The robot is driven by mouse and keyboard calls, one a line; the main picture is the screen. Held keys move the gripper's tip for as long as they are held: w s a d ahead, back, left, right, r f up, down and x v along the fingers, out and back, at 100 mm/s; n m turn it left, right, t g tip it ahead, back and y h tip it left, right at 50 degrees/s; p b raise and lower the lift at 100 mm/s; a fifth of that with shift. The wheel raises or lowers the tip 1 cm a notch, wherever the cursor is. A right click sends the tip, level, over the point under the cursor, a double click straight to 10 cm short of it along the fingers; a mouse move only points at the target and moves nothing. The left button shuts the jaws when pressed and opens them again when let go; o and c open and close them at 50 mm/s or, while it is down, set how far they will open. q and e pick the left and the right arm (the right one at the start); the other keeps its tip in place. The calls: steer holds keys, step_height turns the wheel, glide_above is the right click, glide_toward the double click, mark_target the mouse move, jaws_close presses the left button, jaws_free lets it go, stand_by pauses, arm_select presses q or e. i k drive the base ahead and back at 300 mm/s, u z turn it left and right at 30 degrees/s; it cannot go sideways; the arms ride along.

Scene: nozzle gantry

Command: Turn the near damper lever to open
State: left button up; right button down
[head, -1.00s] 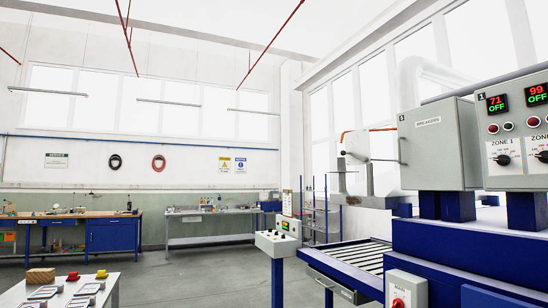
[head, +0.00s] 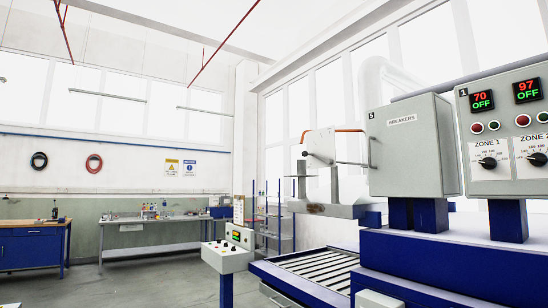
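I cannot make out a damper lever for certain in the head view. A pale duct (head: 375,85) rises behind the grey breaker cabinet (head: 408,150). Left of the cabinet is a pale fixture (head: 319,150) with an orange-brown bent tube (head: 350,130) at its top; I cannot tell whether any part of it is a damper lever. Neither of my grippers is in view.
A control panel (head: 505,150) with dials and displays reading 70 and 97, both OFF, stands at the right on a blue machine body (head: 450,262). A roller conveyor (head: 312,265) and a pedestal control box (head: 225,258) stand before it. Floor is clear at left.

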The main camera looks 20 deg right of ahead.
mark_target(330, 162)
steer(key=z, duration=0.15)
steer(key=i, duration=0.75)
steer(key=z, duration=1)
steer(key=i, duration=0.6)
steer(key=z, duration=0.65)
